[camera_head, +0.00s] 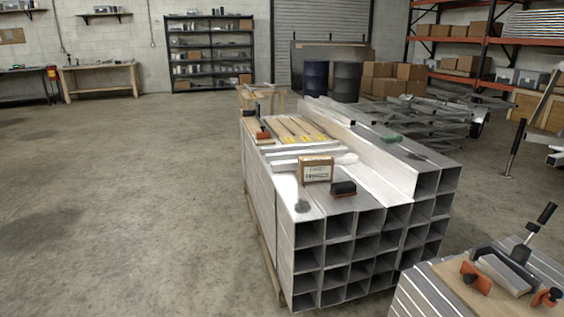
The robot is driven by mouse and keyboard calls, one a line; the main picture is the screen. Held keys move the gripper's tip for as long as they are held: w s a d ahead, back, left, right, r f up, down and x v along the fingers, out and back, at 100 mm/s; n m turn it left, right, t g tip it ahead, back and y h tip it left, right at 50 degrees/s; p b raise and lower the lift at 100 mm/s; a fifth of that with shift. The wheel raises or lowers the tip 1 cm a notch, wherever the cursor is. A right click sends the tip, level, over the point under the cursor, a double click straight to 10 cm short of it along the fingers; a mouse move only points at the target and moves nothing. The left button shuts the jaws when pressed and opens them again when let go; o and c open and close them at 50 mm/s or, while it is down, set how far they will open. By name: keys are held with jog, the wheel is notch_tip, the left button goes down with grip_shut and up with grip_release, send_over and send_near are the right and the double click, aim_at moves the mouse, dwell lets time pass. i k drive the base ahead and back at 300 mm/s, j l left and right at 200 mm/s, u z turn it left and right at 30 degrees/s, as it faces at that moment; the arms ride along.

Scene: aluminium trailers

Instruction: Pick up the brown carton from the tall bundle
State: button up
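A small brown carton (317,169) with a pale printed label on its front stands upright on top of the tall bundle of square aluminium tubes (309,232). It is near the bundle's front end, left of the middle. A black and orange block-like tool (343,188) lies just in front of it, to the right. Long pale bars (312,158) lie behind the carton. My gripper is not in this view.
Wooden-handled tools (298,130) and a green tool (391,138) lie farther back on the bundle. A raised tube row (375,165) runs right of the carton. A lower bundle with clamps (500,275) stands at front right. The floor (130,200) to the left is clear.

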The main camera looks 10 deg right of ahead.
aim_at(314, 168)
jog(key=i+j, duration=0.1)
jog(key=i, duration=0.65)
jog(key=i+j, duration=0.1)
jog(key=i, duration=0.6)
jog(key=i+j+z, duration=1.05)
jog(key=j+z, duration=0.25)
jog(key=j, duration=0.2)
jog(key=j+z, duration=0.5)
jog(key=j, duration=0.6)
jog(key=i, duration=0.05)
